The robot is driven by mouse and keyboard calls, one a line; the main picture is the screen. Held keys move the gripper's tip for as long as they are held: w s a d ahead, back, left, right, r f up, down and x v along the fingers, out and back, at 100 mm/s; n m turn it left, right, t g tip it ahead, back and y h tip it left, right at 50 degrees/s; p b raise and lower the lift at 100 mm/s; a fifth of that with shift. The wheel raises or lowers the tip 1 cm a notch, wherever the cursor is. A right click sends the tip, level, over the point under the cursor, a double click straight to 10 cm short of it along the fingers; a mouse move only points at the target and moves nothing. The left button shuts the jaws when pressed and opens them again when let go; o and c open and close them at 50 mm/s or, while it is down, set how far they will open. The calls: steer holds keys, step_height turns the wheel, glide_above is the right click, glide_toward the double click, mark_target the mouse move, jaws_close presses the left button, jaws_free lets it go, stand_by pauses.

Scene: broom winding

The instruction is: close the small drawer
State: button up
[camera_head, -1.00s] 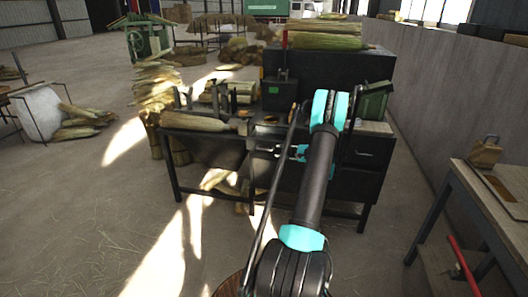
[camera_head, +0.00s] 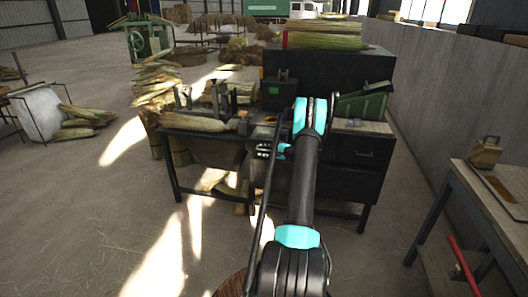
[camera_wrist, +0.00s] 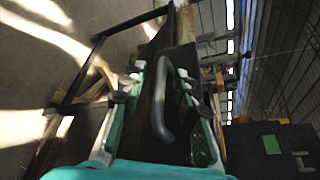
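In the wrist view a grey curved handle (camera_wrist: 160,108) runs along a dark drawer front (camera_wrist: 147,85). It lies between the two spread fingers of my gripper (camera_wrist: 163,80). I cannot tell whether the fingers touch the handle or front. In the head view my gripper (camera_head: 264,150) is at the middle of the dark workbench, and my arm covers part of the bench front. How far this drawer stands out is hidden there. Another dark drawer front with a handle (camera_head: 363,154) shows at the bench's right and looks flush.
The workbench (camera_head: 205,135) carries corn-coloured bundles (camera_head: 195,122) at left and a green box (camera_head: 363,104) at right. A wooden-topped table (camera_head: 490,190) stands at the right by a grey wall. The floor at left front is clear.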

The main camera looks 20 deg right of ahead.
jaws_close()
